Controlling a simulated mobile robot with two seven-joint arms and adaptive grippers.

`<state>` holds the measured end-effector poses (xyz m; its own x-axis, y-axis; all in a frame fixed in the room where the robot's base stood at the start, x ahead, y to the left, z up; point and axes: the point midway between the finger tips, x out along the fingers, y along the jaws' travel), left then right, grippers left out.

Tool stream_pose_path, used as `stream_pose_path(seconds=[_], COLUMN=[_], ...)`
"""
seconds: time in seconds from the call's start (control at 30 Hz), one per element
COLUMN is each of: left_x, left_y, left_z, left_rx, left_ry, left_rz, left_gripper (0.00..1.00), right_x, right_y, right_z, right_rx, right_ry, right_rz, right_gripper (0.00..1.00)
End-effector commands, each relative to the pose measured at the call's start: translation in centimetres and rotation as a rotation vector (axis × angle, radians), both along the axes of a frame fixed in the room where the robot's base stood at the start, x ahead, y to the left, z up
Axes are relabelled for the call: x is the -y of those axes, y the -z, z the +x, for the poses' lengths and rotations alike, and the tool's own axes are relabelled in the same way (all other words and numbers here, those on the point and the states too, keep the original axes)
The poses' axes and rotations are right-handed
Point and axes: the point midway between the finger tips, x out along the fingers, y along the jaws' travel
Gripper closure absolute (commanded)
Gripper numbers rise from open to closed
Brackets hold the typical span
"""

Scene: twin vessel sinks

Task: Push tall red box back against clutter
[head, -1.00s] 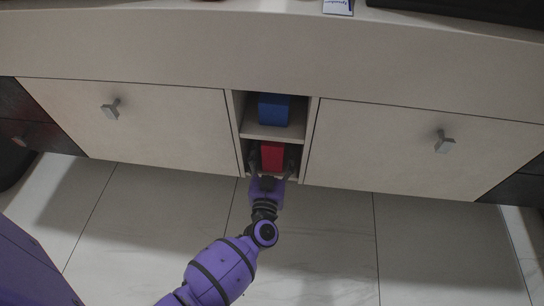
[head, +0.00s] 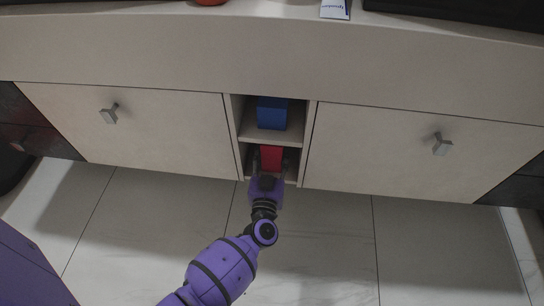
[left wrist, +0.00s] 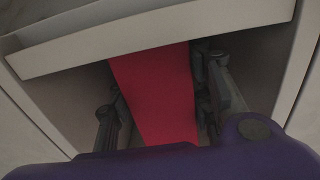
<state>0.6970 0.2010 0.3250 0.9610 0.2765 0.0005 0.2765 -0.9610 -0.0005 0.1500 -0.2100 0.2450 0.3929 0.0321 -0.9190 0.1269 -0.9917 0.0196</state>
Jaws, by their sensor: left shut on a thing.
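The tall red box (head: 271,155) stands in the lower compartment of the narrow open shelf between the two cabinet doors. It also shows in the left wrist view (left wrist: 157,85), below the edge of the shelf board. My left gripper (head: 268,170) reaches into this compartment from the front and is shut on the red box. In the left wrist view one dark finger lies on each side of it. What stands behind the red box is hidden. My right gripper is not in view.
A blue box (head: 272,113) stands in the upper compartment, above the shelf board (head: 270,136). Closed doors with square knobs (head: 109,115) (head: 442,146) flank the opening. The tiled floor (head: 330,240) in front is clear. A small card (head: 335,9) lies on the counter.

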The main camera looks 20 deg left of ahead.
Motion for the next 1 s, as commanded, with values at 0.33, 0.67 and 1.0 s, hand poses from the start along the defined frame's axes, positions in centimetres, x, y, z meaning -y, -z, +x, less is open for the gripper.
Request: stream_pose_path(seconds=[0.33, 0.67, 1.0], left_x=[-0.4, -0.7, -1.2], left_y=[0.0, 0.1, 0.1], left_z=[1.4, 2.6, 3.9], left_rx=[0.000, -0.001, -0.001], left_ry=[0.000, 0.001, -0.001], left_rz=[0.000, 0.001, 0.001], left_gripper=[0.81, 0.81, 0.81], right_x=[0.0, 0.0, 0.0], right_y=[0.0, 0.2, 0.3], right_z=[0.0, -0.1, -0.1], right_rx=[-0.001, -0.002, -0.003], right_ry=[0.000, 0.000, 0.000], right_rz=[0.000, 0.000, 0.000], right_gripper=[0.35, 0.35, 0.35])
